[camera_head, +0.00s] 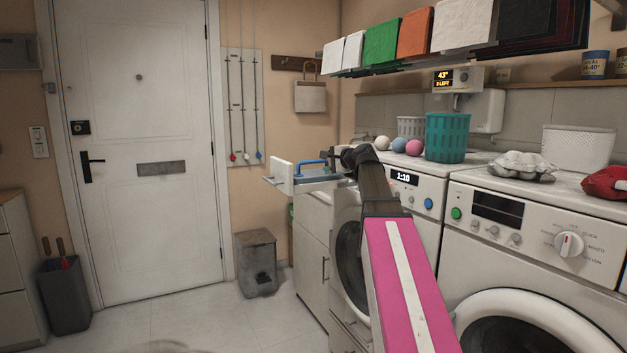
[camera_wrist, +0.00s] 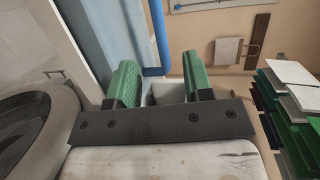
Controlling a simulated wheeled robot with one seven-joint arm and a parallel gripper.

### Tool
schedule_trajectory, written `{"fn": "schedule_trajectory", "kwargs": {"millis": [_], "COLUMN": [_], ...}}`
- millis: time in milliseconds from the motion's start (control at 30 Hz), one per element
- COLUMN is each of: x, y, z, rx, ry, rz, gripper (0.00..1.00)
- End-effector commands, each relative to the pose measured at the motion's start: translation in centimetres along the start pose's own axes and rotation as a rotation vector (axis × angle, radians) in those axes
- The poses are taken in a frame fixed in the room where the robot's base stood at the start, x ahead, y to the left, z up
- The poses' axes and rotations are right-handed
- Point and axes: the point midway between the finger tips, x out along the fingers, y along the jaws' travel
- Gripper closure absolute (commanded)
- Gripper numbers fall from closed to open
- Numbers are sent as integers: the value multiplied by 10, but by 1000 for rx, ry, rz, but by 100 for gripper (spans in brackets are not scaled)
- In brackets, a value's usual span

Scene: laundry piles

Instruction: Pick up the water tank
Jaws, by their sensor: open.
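The water tank (camera_head: 305,177) is a pale, see-through blue box with a white front plate and a blue handle (camera_head: 309,163) on top. In the head view it sits at the left end of the washer row, beside my arm's end. The wrist view shows the blue handle (camera_wrist: 158,38) and the tank's pale blue side (camera_wrist: 112,38). My gripper (camera_wrist: 161,78) is open, with its two green fingers apart. The handle's near end shows between the fingers; whether it is within their reach is unclear. My arm hides part of the tank's right side.
Two white machines (camera_head: 535,240) stand to the right, with a teal basket (camera_head: 447,138) and several balls on top. A shelf of folded cloths (camera_head: 415,40) hangs above. A grey bin (camera_head: 257,262) stands on the floor. Free floor lies before the door (camera_head: 140,130).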

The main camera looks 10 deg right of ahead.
Motion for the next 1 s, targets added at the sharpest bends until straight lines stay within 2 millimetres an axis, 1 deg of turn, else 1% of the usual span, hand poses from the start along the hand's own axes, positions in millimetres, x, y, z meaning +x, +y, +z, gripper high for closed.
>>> {"fn": "schedule_trajectory", "kwargs": {"millis": [33,100,267,367,600,700,867,900,967,1000], "x": [10,17,25,35,68,73,72,72,72,72], "y": [-1,-1,0,0,0,0,0,0,0,0], "z": [-1,-1,0,1,2,2,3,3,3,3], "rx": [0,0,-1,0,-1,-1,-1,-1,-1,-1], "ry": [-1,-1,0,0,0,1,2,1,1,1], "rz": [0,0,0,0,1,0,0,0,0,0], "gripper": [53,53,53,53,53,53,53,57,76,89]}}
